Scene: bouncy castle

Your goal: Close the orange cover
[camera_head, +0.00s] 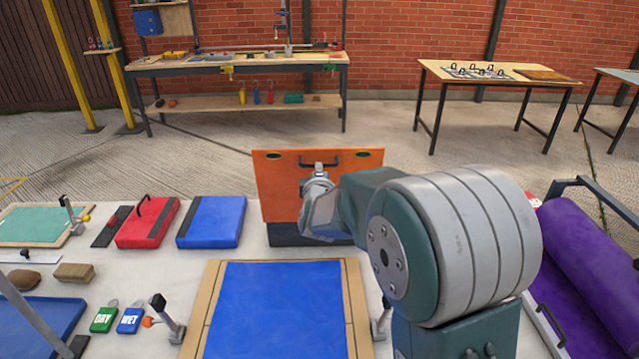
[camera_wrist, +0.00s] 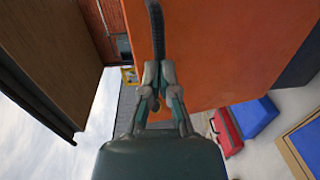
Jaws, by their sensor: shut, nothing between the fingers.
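The orange cover (camera_head: 275,190) stands upright, open, at the back of the work table, with a black handle (camera_head: 335,160) near its top edge. Below it shows part of a dark base (camera_head: 285,235). My gripper (camera_head: 318,178) is in front of the cover, just below the handle, and my arm hides the cover's lower right part. In the wrist view, the cover (camera_wrist: 220,50) fills the upper right. My gripper (camera_wrist: 158,75) is shut and empty there, its tips close to the end of the black handle (camera_wrist: 156,25); I cannot tell whether they touch.
A blue panel in a wooden frame (camera_head: 355,310) lies in front of the cover, with clamps beside it. Red (camera_head: 150,228) and blue (camera_head: 212,222) pads lie to the left. A purple roll (camera_head: 590,250) lies at the right. Workbenches stand behind, beyond open floor.

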